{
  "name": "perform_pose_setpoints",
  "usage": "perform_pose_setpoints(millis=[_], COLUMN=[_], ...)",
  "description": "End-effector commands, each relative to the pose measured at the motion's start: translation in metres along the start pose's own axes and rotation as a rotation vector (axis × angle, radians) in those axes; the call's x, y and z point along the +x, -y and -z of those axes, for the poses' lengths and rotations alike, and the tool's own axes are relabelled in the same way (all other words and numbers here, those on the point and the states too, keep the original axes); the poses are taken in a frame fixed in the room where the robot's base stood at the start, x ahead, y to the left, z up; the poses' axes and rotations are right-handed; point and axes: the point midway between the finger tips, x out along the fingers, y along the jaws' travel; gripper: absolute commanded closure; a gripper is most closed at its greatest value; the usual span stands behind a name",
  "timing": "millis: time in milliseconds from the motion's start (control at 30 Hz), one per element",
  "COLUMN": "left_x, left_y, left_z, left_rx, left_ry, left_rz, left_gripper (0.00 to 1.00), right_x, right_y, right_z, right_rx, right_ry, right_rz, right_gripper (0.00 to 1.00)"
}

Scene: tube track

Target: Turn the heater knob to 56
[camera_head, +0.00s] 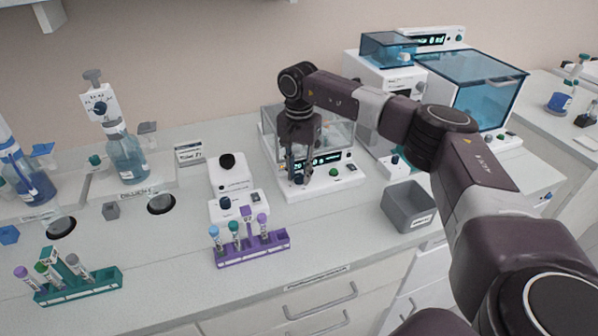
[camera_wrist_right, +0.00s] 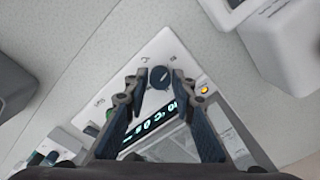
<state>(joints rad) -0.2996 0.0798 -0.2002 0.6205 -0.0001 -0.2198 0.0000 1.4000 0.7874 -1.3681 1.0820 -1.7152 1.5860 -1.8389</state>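The heater (camera_head: 348,185) is a white box with a clear cover and a lit green display, at the middle of the bench in the head view. Its dark round knob (camera_wrist_right: 160,77) with a pale pointer mark sits on the front panel in the right wrist view. My right gripper (camera_head: 297,178) points down over this panel. In the wrist view its fingertips (camera_wrist_right: 160,74) stand on either side of the knob, with a narrow gap showing. The display (camera_wrist_right: 155,124) is partly hidden by the fingers; its digits look like 50 °C. My left gripper is not in view.
A white device with a dark knob (camera_head: 226,178) stands left of the heater. A purple tube rack (camera_head: 255,250) is in front and a grey bin (camera_head: 405,207) is to the right. A blue-lidded machine (camera_head: 470,88) stands behind my right arm.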

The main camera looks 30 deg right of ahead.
Motion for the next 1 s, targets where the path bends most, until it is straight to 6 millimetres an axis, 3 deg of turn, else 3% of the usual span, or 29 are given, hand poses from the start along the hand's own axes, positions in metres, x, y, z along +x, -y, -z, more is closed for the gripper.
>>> perform_pose_setpoints(millis=[200,567,1000], left_x=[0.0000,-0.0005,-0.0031], left_y=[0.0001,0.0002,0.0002], left_z=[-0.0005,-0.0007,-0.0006], left_rx=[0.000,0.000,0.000], left_ry=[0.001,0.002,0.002], left_rz=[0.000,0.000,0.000], left_gripper=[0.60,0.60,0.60], right_x=[-0.0005,-0.0010,-0.0016], right_y=[0.0002,0.0004,0.0009], right_z=[-0.0001,0.0000,0.0001], right_rx=[0.000,0.054,0.394], right_ry=[0.000,0.000,0.001], right_rz=[0.000,0.001,0.002], right_gripper=[1.00,1.00,1.00])
